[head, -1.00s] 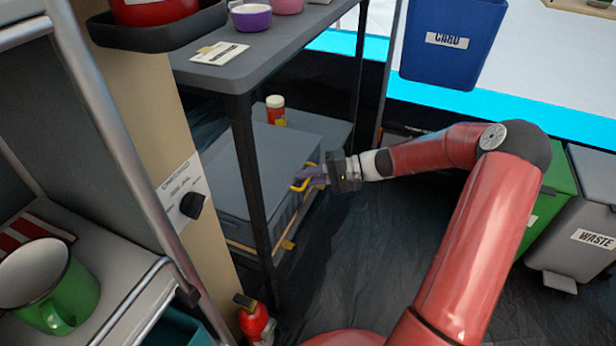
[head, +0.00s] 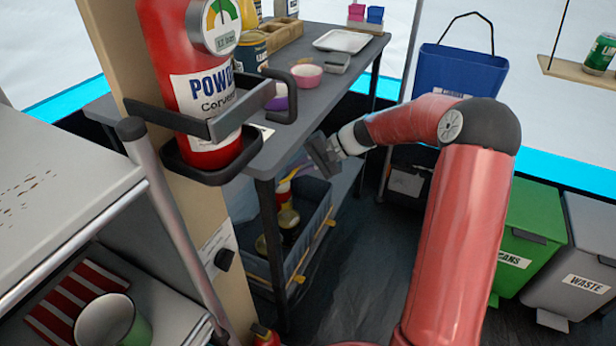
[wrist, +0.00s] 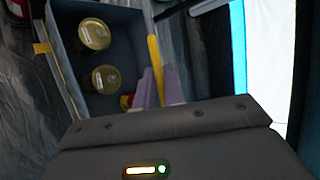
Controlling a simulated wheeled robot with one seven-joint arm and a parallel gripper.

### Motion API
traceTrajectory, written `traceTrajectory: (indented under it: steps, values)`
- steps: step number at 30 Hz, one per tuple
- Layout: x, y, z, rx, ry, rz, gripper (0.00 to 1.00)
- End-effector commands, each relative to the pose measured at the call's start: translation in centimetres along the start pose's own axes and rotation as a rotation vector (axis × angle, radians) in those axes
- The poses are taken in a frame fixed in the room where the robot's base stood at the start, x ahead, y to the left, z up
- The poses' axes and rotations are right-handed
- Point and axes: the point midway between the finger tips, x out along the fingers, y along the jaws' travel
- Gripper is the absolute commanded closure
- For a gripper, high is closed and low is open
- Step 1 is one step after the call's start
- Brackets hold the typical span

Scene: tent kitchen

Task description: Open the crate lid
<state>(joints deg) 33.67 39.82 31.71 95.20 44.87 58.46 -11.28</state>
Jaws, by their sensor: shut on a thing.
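The grey crate (head: 306,258) stands under the table, and I see into it from above. Jars with gold lids (head: 288,218) stand inside and also show in the wrist view (wrist: 105,79). My gripper (head: 303,160) is above the crate, just under the table's edge. In the wrist view, its purple fingers (wrist: 160,88) are shut on the yellow handle (wrist: 154,62). The lid is off the crate's opening and raised with the handle; most of it is hidden by the table and my gripper.
The table (head: 300,95) with bowls and a tray overhangs the crate, its leg (head: 272,250) in front. A red extinguisher-like bottle (head: 200,85) stands on a bracket at left. Green (head: 527,235) and grey (head: 585,255) bins stand right. Dark floor between is open.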

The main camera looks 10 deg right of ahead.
Motion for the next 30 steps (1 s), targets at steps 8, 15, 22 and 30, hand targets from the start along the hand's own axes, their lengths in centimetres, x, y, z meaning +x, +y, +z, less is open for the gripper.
traceTrajectory:
  steps: [8, 15, 22, 30]
  values:
    - [0.4, -3.1, -0.2, -0.007, 0.005, -0.007, 1.00]
    - [0.6, -3.6, -0.3, -0.007, 0.006, -0.008, 1.00]
    - [0.6, -3.6, -0.4, -0.008, 0.006, -0.008, 1.00]
    - [0.6, -3.5, -0.3, -0.006, 0.004, -0.007, 0.70]
